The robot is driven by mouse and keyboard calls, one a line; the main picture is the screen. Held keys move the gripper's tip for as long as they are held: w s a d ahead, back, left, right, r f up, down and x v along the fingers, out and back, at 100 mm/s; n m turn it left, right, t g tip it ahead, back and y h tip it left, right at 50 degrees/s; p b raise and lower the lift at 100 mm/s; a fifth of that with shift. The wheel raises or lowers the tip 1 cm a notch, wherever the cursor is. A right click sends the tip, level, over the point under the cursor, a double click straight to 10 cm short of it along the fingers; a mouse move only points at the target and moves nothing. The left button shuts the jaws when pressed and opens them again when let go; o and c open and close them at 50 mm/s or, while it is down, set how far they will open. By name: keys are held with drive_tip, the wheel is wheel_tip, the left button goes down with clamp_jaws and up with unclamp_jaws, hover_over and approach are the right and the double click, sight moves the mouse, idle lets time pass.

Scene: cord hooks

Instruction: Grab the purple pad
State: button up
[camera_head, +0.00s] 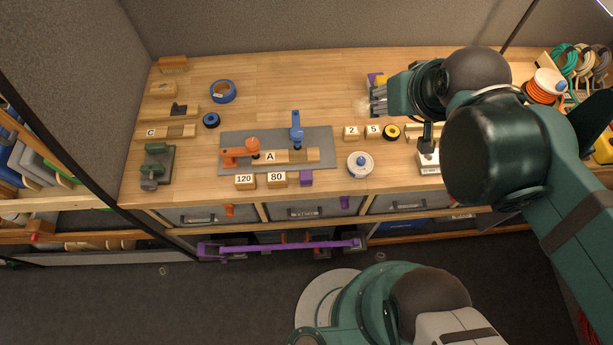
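A small purple block (306,178), which may be the purple pad, lies near the bench's front edge, to the right of the wooden blocks marked 120 (245,181) and 80 (277,179). A second small purple piece with yellow beside it (375,79) shows at the back of the bench, partly hidden by my gripper. My gripper (374,101) is over the back middle of the bench, pointing left, close to that second piece and well away from the purple block. Its fingers are too small to tell whether they are apart or hold anything.
A grey mat (228,141) carries clamps and a wooden piece marked A. A white round container (360,164), blocks marked 2 and 5, and a yellow-black roll (391,131) lie right of it. Blue tape (223,91) lies behind.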

drive_tip(key=shift+c, duration=0.3)
drive_tip(key=c, duration=0.3)
drive_tip(key=shift+a+f, duration=0.1)
drive_tip(key=n+g+b, duration=0.5)
drive_tip(key=n+g, duration=0.2)
drive_tip(key=n, duration=1)
hover_over(306, 174)
drive_tip(key=f, duration=2.3)
drive_tip(key=shift+w+d+f, duration=0.15)
drive_tip(key=shift+w+d, duration=0.05)
drive_tip(key=shift+d, duration=0.1)
drive_tip(key=shift+s+a+f+n, duration=0.25)
drive_tip(key=shift+f+n, duration=0.15)
drive_tip(key=shift+n, duration=0.1)
